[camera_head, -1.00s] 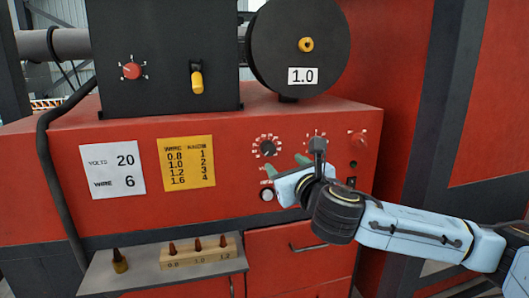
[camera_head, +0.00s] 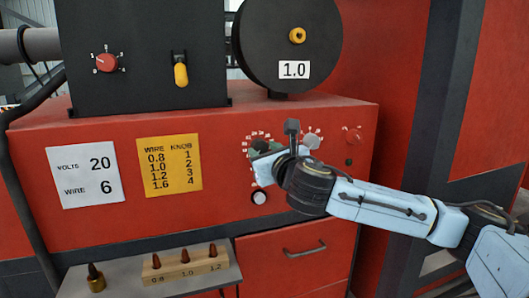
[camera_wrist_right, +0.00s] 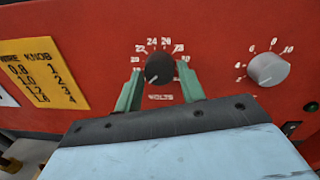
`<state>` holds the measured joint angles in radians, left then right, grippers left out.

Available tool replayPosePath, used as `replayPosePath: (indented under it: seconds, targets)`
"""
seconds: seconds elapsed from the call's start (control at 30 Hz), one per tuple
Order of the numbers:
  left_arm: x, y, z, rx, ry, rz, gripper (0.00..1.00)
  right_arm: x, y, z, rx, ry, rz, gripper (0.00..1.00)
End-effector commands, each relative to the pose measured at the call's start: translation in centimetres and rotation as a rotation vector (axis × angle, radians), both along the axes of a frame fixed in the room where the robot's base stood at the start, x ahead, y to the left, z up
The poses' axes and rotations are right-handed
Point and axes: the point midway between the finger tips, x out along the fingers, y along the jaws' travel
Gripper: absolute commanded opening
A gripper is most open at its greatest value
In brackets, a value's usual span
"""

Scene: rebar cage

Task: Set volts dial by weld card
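The black volts dial (camera_wrist_right: 159,69) sits on the red panel above the word VOLTS in the right wrist view, its scale numbers around it. My right gripper (camera_wrist_right: 160,90) is open, with one green finger on each side of the dial; I cannot tell whether they touch it. In the head view my right gripper (camera_head: 262,148) covers most of the volts dial. The white weld card (camera_head: 86,176) reads VOLTS 20 and WIRE 6. My left gripper is not in view.
A grey dial (camera_wrist_right: 268,69) is right of the volts dial. A yellow wire-knob card (camera_head: 168,165) is on the panel. A red knob (camera_head: 106,63) is on the black box above. A wooden block (camera_head: 185,264) with several tips stands on the shelf below. A spool (camera_head: 290,45) marked 1.0 stands on top.

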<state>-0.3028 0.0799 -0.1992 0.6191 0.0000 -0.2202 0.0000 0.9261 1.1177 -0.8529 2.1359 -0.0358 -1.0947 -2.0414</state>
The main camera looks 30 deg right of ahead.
Motion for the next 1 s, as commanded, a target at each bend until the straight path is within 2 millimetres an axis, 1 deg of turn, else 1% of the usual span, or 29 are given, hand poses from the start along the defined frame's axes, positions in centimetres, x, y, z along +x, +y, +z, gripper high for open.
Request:
replayPosePath:
  seconds: [0.03, 0.2, 0.37, 0.57, 0.77, 1.0]
  targets:
    - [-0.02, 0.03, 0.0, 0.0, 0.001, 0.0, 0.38, 0.0, 0.01, -0.01, 0.0, 0.0, 0.0, 0.33]
    - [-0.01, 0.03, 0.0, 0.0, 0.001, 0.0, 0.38, 0.0, 0.0, -0.02, 0.0, 0.0, 0.0, 0.11]
    - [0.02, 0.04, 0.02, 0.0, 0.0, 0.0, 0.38, 0.0, -0.01, -0.03, 0.007, -0.001, 0.0, 0.11]
    - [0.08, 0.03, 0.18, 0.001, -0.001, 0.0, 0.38, 0.01, 0.03, -0.09, 0.062, -0.012, 0.0, 0.11]
    - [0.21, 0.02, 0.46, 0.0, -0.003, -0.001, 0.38, 0.01, 0.04, -0.1, 0.188, -0.044, 0.0, 0.11]
    - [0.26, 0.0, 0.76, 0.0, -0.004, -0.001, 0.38, 0.01, 0.07, -0.14, 0.404, -0.095, 0.0, 0.11]
